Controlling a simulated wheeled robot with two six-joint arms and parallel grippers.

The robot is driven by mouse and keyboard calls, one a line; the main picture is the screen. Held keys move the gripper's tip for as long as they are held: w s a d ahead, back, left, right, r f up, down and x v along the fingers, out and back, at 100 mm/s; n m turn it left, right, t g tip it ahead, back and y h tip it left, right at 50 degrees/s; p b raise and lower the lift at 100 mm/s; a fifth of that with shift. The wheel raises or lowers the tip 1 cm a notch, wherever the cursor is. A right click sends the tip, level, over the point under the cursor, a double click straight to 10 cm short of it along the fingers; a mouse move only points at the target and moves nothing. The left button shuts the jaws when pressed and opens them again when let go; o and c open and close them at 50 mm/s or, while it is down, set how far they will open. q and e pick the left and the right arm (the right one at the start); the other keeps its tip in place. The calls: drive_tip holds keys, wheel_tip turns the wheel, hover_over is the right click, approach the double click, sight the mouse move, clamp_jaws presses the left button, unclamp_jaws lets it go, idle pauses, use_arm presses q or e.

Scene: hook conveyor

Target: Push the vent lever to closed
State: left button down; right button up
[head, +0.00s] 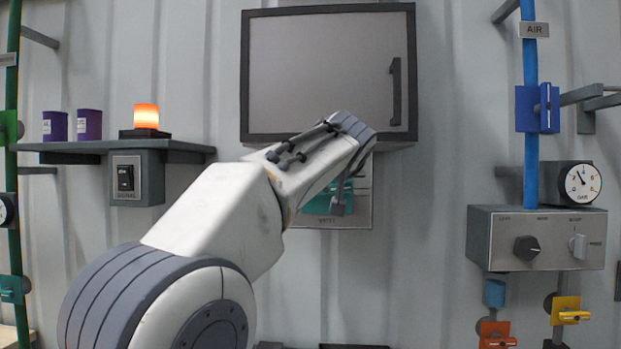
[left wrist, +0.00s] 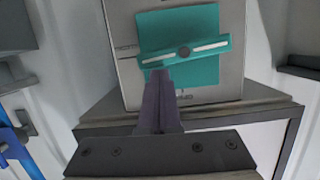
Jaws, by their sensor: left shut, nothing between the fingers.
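The vent panel (head: 361,212) is a grey plate on the wall below a dark-framed cabinet, largely hidden behind my left arm in the head view. Its teal plate (left wrist: 205,92) shows clearly in the left wrist view. The vent lever (left wrist: 210,46) is a teal bar with a pale strip and a dark round pivot, lying nearly level, slightly tilted, in that view. My left gripper (left wrist: 161,75) is shut and empty, its fingertips just below the lever left of the pivot; I cannot tell whether they touch it. The left gripper also shows in the head view (head: 339,204). My right gripper is not in view.
The framed cabinet (head: 320,60) juts out directly above the vent panel. A shelf (head: 70,148) with purple cans and a lit orange beacon (head: 146,116) is at left. A control box (head: 536,237), gauge and blue pipe (head: 530,150) stand at right.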

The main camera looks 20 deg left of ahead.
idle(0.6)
use_arm(q)
wheel_tip(320, 180, up, 5)
drive_tip(key=p, duration=0.4)
drive_tip(key=f+b+v, duration=0.1)
drive_tip(key=b+v, duration=0.3)
drive_tip(key=v, duration=0.5)
drive_tip(key=shift+s, duration=0.55)
drive_tip(key=shift+a, duration=0.1)
